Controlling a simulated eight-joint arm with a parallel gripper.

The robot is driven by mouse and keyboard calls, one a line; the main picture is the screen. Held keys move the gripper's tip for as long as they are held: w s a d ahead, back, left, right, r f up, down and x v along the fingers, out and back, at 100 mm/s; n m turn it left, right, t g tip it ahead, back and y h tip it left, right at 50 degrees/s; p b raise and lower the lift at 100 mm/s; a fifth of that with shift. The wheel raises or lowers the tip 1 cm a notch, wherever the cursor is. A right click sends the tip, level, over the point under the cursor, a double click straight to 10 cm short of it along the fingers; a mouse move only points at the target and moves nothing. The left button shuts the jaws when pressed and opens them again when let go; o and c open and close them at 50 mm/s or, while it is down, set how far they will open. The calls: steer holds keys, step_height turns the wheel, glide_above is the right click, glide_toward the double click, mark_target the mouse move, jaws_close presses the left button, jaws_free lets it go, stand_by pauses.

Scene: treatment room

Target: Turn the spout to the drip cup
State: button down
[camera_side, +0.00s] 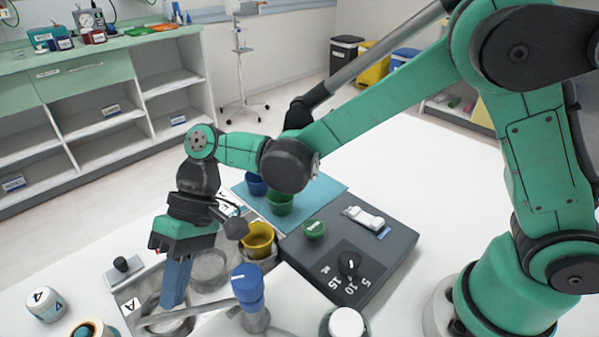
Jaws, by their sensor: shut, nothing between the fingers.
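My gripper (173,303) points down at the lower left, with its blue fingers shut and nothing between them. Its fingertips are at or just above a curved metal tube (163,322), which may be the spout; I cannot tell whether they touch. A blue-topped fitting (247,286) stands to the right of the gripper. A round metal dish (208,270) is behind the tube. A yellow cup (258,240) stands beyond it, near the dark box. I cannot tell which vessel is the drip cup. My gripper hides part of the metal tray.
A dark box with a dial (349,263) and a green button (314,229) is to the right. A blue mat (333,189) holds a green cup (279,202) and a blue cup (256,184). A white-capped bottle (346,324) and jars (46,304) stand in front.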

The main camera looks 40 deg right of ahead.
steer(key=shift+s+a+n+g, duration=0.4)
steer(key=shift+s+a+n, duration=0.1)
steer(key=shift+n, duration=0.2)
steer(key=shift+s+a, duration=0.4)
steer(key=shift+s, duration=0.35)
steer(key=w+r, duration=0.8)
steer(key=w, duration=0.2)
steer(key=d+r+m+t+h, duration=0.1)
steer(key=d+r+m+t, duration=0.15)
steer(key=d, duration=0.45)
steer(key=s+d+f+m+t+h, duration=0.2)
steer(key=s+d+t+h, duration=0.1)
steer(key=d, duration=0.7)
steer(key=s+d+f+m+t+h, duration=0.1)
steer(key=s+d+t, duration=0.4)
steer(key=d, duration=0.5)
steer(key=shift+s+d+f+m+t+h, duration=0.4)
steer(key=shift+s+f+h, duration=0.55)
steer(key=shift+h, duration=0.25)
